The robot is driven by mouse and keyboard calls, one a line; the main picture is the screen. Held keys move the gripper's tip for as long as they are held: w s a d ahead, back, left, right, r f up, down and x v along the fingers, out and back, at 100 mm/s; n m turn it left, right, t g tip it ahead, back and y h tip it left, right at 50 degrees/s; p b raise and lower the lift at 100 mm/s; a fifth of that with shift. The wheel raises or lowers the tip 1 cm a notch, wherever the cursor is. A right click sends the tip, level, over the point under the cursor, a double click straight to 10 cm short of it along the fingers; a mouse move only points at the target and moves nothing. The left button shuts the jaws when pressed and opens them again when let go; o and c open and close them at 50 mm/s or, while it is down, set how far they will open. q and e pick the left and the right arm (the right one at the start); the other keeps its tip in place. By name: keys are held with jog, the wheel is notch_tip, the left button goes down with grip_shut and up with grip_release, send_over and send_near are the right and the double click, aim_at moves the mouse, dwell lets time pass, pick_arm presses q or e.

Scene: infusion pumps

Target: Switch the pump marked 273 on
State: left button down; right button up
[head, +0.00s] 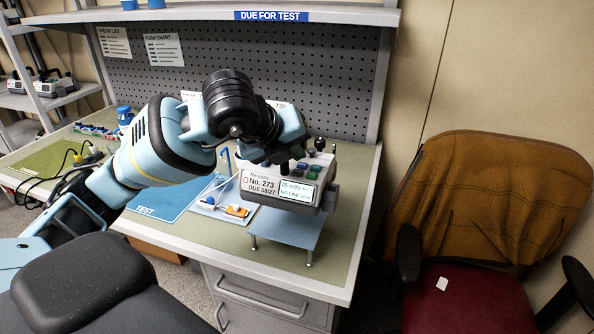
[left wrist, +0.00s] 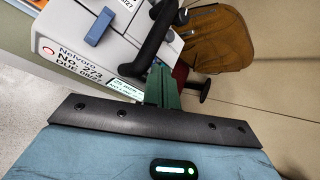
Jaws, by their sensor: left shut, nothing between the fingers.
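The pump marked No. 273 (head: 262,184) is a pale box on a small blue stand (head: 290,228) at the bench's front right. Its front screen (head: 297,191) is lit and reads about 25 ml/h and NO LINE. Coloured buttons and dark knobs show on and above its right part. My left gripper (head: 284,163) is shut and empty, just over the pump's top; I cannot tell whether it touches. In the left wrist view the green fingers (left wrist: 160,86) are together beside the pump (left wrist: 85,55), over its screen edge. My right gripper is not in view.
A blue TEST mat (head: 170,200) and a small tray with an orange item (head: 237,211) lie left of the pump. Pale labelled items behind are partly hidden by my arm. A perforated panel (head: 330,90) closes the back. A chair (head: 500,200) stands right.

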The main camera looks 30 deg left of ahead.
aim_at(294, 176)
pick_arm(q)
jog(key=shift+r, duration=2)
